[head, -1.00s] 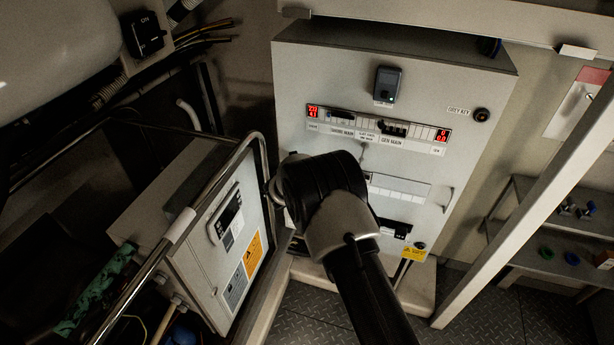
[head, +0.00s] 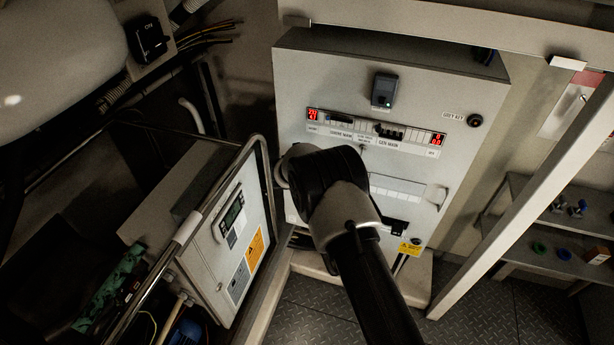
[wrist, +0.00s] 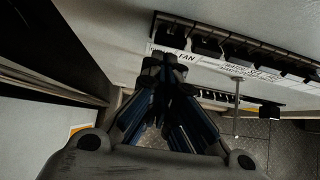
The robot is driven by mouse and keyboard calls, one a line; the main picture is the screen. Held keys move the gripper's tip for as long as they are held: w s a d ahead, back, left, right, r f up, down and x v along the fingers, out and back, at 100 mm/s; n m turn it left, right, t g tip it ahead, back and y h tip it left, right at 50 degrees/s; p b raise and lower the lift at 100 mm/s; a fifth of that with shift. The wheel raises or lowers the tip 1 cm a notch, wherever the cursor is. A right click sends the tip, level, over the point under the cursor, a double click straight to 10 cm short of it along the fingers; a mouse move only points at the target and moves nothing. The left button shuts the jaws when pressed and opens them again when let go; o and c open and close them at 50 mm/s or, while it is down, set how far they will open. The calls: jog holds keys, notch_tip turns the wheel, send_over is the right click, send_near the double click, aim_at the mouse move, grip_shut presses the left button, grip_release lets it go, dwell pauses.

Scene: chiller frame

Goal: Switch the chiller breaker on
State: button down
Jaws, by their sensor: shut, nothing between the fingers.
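A row of black breakers (wrist: 236,46) runs across the top of the wrist view, with a white label strip (wrist: 188,57) below it reading "FAN". My gripper (wrist: 168,62) is shut and empty, its fingertips at the left end of this row, overlapping the label there. I cannot tell whether they touch a breaker. The chiller breaker's own label and lever position cannot be made out. In the head view, my arm hides the gripper and that part of the grey cabinet (head: 420,75).
The cabinet front has upper main breakers (head: 391,134) between red displays and a black key switch (head: 475,121). A metal tube rail (head: 215,205) stands close left of my arm. A slanted pale post (head: 530,205) and shelves are at right.

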jog(key=shift+r+p, duration=0.3)
jog(key=shift+r, duration=0.4)
jog(key=shift+r, duration=0.2)
jog(key=s+r+p, duration=0.3)
jog(key=r+p, duration=0.2)
jog(key=r, duration=0.4)
jog(key=shift+s+a, duration=0.3)
jog(key=shift+a, duration=0.15)
jog(key=shift+f, duration=0.1)
